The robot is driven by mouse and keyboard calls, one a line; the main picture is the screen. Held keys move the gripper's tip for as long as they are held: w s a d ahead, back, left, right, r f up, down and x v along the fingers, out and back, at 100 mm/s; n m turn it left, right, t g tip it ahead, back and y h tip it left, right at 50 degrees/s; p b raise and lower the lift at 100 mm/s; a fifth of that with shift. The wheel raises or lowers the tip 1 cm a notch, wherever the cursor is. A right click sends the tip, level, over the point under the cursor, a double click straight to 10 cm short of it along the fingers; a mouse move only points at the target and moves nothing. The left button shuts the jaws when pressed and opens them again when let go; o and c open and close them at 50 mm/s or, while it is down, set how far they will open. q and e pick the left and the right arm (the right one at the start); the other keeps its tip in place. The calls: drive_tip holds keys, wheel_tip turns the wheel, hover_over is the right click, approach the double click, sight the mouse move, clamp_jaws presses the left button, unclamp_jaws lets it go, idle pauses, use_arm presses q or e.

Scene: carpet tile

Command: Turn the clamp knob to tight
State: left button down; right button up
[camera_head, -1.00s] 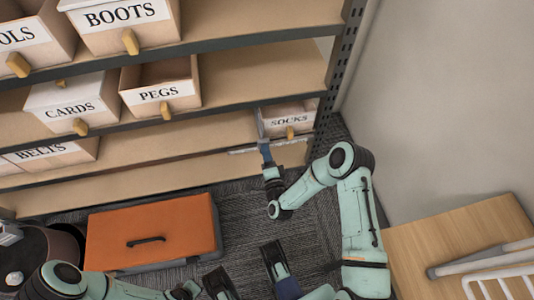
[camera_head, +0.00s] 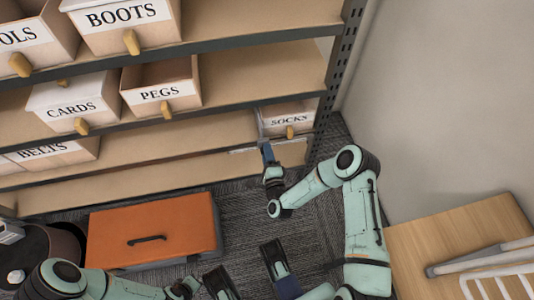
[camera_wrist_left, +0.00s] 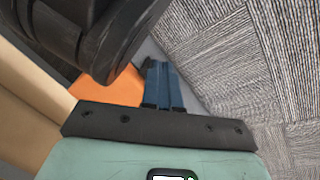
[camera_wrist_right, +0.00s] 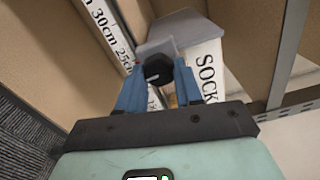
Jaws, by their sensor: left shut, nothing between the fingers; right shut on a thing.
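The clamp knob (camera_wrist_right: 158,69) is a small dark faceted knob on a grey metal clamp body (camera_wrist_right: 172,32) in the right wrist view. My right gripper (camera_wrist_right: 160,80) is shut on the knob, with one blue fingertip on each side. In the head view my right gripper (camera_head: 266,150) reaches the lower shelf just below the SOCKS bin, and its fingers hide the knob there. A pale ruler (camera_wrist_right: 108,28) with printed cm marks runs beside the clamp. My left gripper (camera_wrist_left: 163,85) is shut and empty over the floor in the left wrist view.
The SOCKS bin (camera_head: 288,119) stands right behind the clamp. A shelf upright (camera_head: 338,72) is close on the right. An orange lidded box (camera_head: 150,228) lies on the carpet at left, and a wooden surface (camera_head: 455,236) is at lower right.

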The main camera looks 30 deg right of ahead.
drive_tip(key=shift+r, duration=0.1)
drive_tip(key=o, duration=1)
drive_tip(key=shift+w, duration=0.1)
drive_tip(key=shift+o, duration=0.2)
use_arm(q)
drive_tip(key=shift+w+r, duration=0.1)
use_arm(e)
drive_tip(key=shift+s, duration=0.2)
use_arm(q)
drive_tip(key=w+r+t+p, duration=0.1)
drive_tip(key=w+r+p, duration=0.2)
drive_tip(key=w+r, duration=0.1)
drive_tip(key=s+d+r+g+h+p, duration=0.1)
drive_tip(key=s+d+r+p, duration=0.2)
drive_tip(key=s, duration=0.4)
drive_tip(key=shift+d+r+m+g, duration=0.3)
drive_tip(key=shift+d+r+m, duration=0.1)
drive_tip(key=shift+d+r, duration=0.15)
use_arm(e)
drive_tip(key=v, duration=1.3)
use_arm(q)
drive_tip(key=shift+a, duration=0.1)
use_arm(e)
drive_tip(key=shift+a, duration=0.1)
